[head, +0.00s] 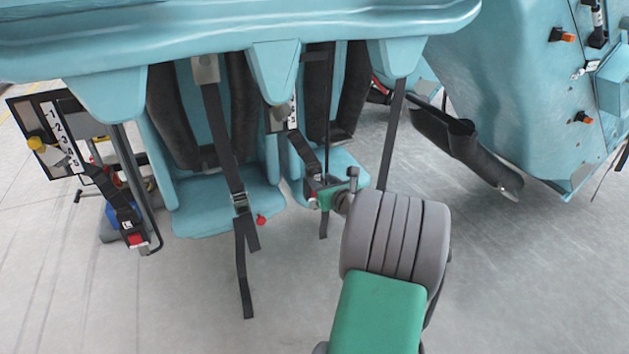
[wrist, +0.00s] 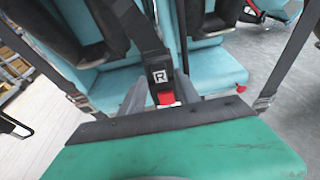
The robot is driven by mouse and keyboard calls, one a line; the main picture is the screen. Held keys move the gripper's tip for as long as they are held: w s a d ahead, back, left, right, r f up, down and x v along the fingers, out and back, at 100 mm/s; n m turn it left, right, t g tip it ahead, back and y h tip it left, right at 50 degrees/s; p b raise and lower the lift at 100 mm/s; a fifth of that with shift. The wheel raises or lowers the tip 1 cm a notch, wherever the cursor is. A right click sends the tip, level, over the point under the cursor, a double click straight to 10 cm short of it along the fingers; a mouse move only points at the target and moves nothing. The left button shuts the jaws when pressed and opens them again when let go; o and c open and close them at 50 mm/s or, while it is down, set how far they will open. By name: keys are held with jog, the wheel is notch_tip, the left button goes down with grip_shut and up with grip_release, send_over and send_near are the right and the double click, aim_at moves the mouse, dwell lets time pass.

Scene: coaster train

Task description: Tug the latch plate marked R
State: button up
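The black latch plate marked R (wrist: 160,76) hangs on a black strap in the middle of the wrist view, a white letter on its face. A red part (wrist: 167,98) shows just below it. The grey fingers of my gripper (wrist: 162,88) stand on both sides of the plate, close to its edges. I cannot tell whether they touch it. In the head view my gripper (head: 326,191) is at the front of the right-hand seat, by the strap's lower end. The plate's letter cannot be read there.
Two teal seats (head: 225,205) with black padding hang under a teal beam (head: 240,35). A numbered panel (head: 62,135) with another strap and red-ended buckle (head: 133,230) is at left. A loose strap (head: 243,270) dangles in front. The floor at lower left is clear.

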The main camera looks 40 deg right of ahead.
aim_at(316, 170)
jog(key=shift+x, duration=1.1)
jog(key=shift+r+p, duration=0.1)
jog(key=shift+p, duration=0.45)
grip_shut()
dwell(0.6)
dwell(0.4)
dwell(1.3)
